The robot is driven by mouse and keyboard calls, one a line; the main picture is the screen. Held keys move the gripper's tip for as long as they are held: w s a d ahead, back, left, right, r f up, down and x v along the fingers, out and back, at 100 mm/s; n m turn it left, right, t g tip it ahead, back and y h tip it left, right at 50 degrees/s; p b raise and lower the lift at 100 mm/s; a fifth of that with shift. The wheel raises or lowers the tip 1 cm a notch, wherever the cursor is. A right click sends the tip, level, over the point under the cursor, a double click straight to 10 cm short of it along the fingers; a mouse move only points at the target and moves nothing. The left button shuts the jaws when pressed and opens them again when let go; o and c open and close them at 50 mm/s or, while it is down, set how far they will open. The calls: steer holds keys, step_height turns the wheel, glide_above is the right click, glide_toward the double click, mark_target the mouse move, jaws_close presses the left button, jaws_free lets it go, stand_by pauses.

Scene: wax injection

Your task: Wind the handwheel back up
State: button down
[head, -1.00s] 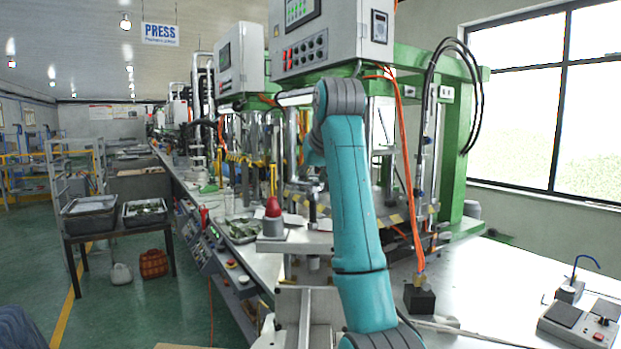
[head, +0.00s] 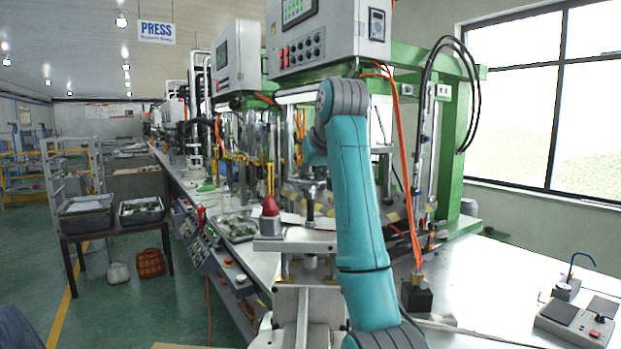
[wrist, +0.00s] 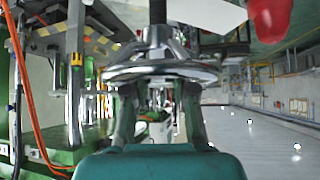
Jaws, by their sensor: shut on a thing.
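The chrome handwheel (wrist: 115,72) sits at the upper middle of the wrist view, with its hub and spindle behind the rim. My gripper (wrist: 160,88) is shut on it, with one finger at each side of the hub area. In the head view the handwheel (head: 306,186) shows just left of my teal arm, on top of an upright screw (head: 310,208). My arm hides part of the wheel, and the fingertips cannot be made out there.
A red dome (head: 270,206) stands on a metal block just left of the wheel. Orange hoses (head: 408,180) and a green press frame (head: 458,150) are to the right. A control box (head: 330,35) hangs above.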

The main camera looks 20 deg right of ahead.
steer(key=n+y, duration=0.3)
steer(key=n, duration=0.1)
steer(key=shift+d+g, duration=0.1)
steer(key=shift+g, duration=0.3)
steer(key=n+g+y, duration=0.1)
steer(key=n+y, duration=0.1)
steer(key=n, duration=0.1)
steer(key=shift+n+g, duration=0.4)
steer(key=n+g+y, duration=0.2)
steer(key=n, duration=0.1)
steer(key=shift+r+n+g+y, duration=0.1)
steer(key=shift+n+g+y, duration=0.4)
steer(key=shift+n+g, duration=1)
steer(key=shift+n, duration=0.7)
steer(key=c, duration=1.2)
jaws_free()
steer(key=shift+w+m+t, duration=0.1)
steer(key=shift+m+t, duration=0.2)
steer(key=shift+m, duration=0.1)
